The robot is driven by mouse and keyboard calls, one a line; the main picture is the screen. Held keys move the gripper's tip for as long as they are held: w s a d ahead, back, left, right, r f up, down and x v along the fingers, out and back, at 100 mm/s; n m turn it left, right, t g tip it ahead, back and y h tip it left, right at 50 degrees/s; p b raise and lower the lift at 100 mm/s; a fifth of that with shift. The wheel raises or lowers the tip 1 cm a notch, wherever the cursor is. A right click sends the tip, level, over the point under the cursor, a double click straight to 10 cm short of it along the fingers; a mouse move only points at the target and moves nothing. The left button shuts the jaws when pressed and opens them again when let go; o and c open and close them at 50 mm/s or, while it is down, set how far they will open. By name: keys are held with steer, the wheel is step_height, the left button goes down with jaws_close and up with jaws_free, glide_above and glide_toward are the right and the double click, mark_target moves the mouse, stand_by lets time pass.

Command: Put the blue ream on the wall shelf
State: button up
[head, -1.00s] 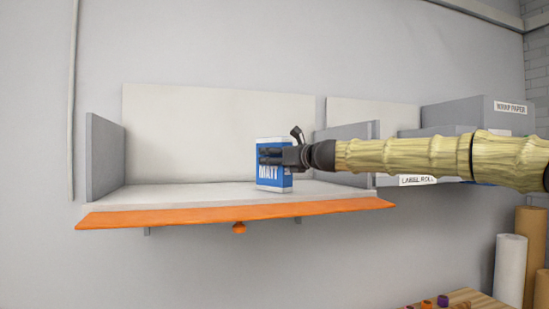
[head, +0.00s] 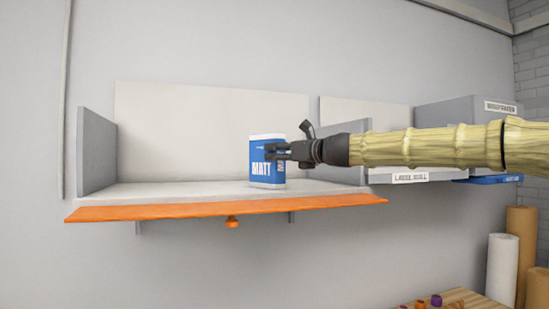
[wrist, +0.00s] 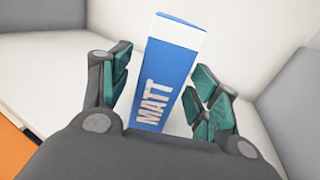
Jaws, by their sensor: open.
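The blue ream (head: 262,172), with white "MATT" lettering and a white top, stands upright on the wall shelf (head: 165,192). The shelf is pale, with grey side walls and an orange front lip. My gripper (head: 272,151) is at the ream's right side in the head view. In the wrist view the ream (wrist: 168,75) stands between the two green-padded fingers of my gripper (wrist: 162,95). The fingers are spread, with a visible gap on each side of the ream.
The shelf's left part is bare up to its left wall (head: 97,150). Right of it are grey bins, one labelled "LABEL ROLL" (head: 410,177). Below right stand paper rolls (head: 503,268) and a wooden top (head: 462,298) with small coloured items. An orange knob (head: 233,222) hangs under the lip.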

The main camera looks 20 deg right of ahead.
steer(key=shift+b+v, duration=0.95)
steer(key=shift+v, duration=2)
